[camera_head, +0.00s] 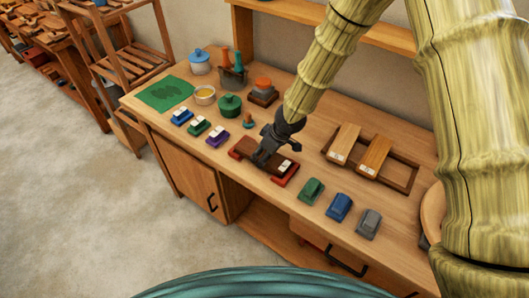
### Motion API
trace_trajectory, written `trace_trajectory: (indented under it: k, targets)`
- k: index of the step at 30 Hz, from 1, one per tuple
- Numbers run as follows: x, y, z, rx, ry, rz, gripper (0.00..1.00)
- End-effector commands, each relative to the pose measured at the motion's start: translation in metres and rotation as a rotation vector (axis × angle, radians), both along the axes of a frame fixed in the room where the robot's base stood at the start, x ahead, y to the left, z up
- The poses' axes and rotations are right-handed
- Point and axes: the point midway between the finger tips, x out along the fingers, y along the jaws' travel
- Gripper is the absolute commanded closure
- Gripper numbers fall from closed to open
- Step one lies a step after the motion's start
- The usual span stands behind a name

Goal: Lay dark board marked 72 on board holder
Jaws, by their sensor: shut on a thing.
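A dark brown board (272,161) with a small white label lies across two red supports (286,178) near the middle of the worktop. The number on the label is too small to read. My gripper (262,158) is over the board's middle and shut on it, hiding part of it. I cannot tell whether the board touches the supports or is slightly above them. A dark wooden frame (398,184), which looks like the board holder, lies to the right. It has two lighter boards (344,143) across it, with bare room at its right end.
Green, blue and grey blocks (340,207) stand along the front edge, right of the board. Blue, green and purple labelled blocks (217,136) stand to its left. A green pot (230,106), a stacked block and a small peg stand behind. A round wooden bowl is partly hidden at right.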

Motion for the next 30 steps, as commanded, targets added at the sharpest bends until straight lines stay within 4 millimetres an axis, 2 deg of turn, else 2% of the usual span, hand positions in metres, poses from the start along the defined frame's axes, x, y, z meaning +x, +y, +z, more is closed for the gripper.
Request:
trace_trajectory:
  k: [25, 26, 30]
  targets:
    - [0.0004, -0.0008, -0.0049, 0.000, 0.000, 0.000, 0.77]
    - [0.0005, -0.0008, -0.0048, -0.001, -0.001, 0.000, 0.36]
    - [0.0004, -0.0008, -0.0045, 0.000, 0.000, 0.000, 0.13]
